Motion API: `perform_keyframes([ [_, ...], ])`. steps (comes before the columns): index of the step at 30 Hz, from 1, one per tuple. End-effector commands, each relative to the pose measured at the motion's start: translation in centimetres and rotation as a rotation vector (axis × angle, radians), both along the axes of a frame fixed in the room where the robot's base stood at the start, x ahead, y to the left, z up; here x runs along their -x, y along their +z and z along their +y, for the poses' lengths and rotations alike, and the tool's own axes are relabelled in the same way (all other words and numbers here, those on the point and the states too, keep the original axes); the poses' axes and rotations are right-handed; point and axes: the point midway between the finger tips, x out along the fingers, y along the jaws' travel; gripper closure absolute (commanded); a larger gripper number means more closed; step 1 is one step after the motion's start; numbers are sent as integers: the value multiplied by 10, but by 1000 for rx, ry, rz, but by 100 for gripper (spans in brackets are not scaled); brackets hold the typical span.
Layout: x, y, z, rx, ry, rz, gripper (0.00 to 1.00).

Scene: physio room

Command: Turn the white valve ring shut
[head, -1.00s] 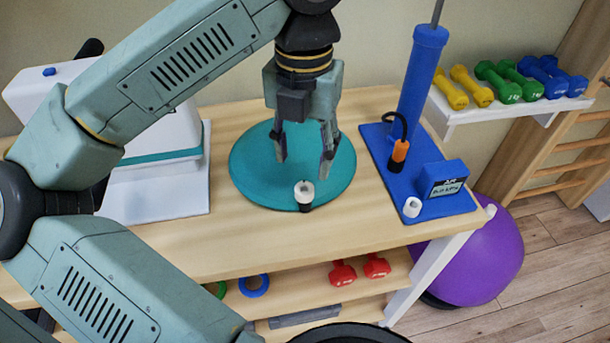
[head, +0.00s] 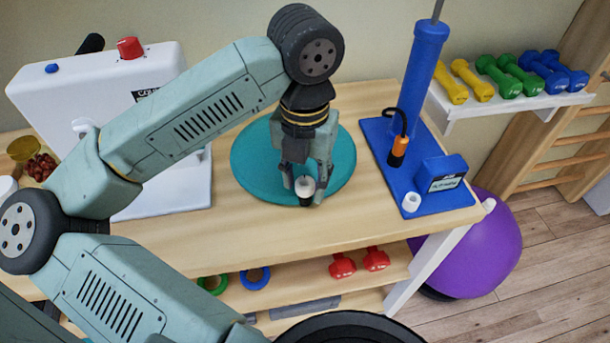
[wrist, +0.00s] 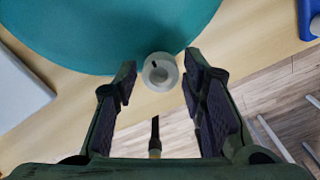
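The white valve ring (head: 304,184) sits on a short black stem at the front edge of the round teal cushion (head: 250,165). In the wrist view the ring (wrist: 160,72) is seen from above with a dark mark on its rim. My gripper (head: 303,190) is low over the ring, pointing down. In the wrist view its fingers (wrist: 161,78) stand on either side of the ring, with a visible gap on each side. The gripper is open and holds nothing.
A blue pump (head: 418,80) stands on a blue base to the right, with a gauge box (head: 442,180) and another small white ring (head: 411,202). A white machine (head: 165,75) stands at left. The wooden table (head: 230,230) is clear in front of the cushion.

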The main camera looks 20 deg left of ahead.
Motion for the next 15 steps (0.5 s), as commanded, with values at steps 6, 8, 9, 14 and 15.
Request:
perform_keyframes([
  [6,0,0,0,0,0,0,79],
  [8,0,0,0,0,0,0,83],
  [9,0,0,0,0,0,0,86],
  [14,0,0,0,0,0,0,96],
  [15,0,0,0,0,0,0,99],
])
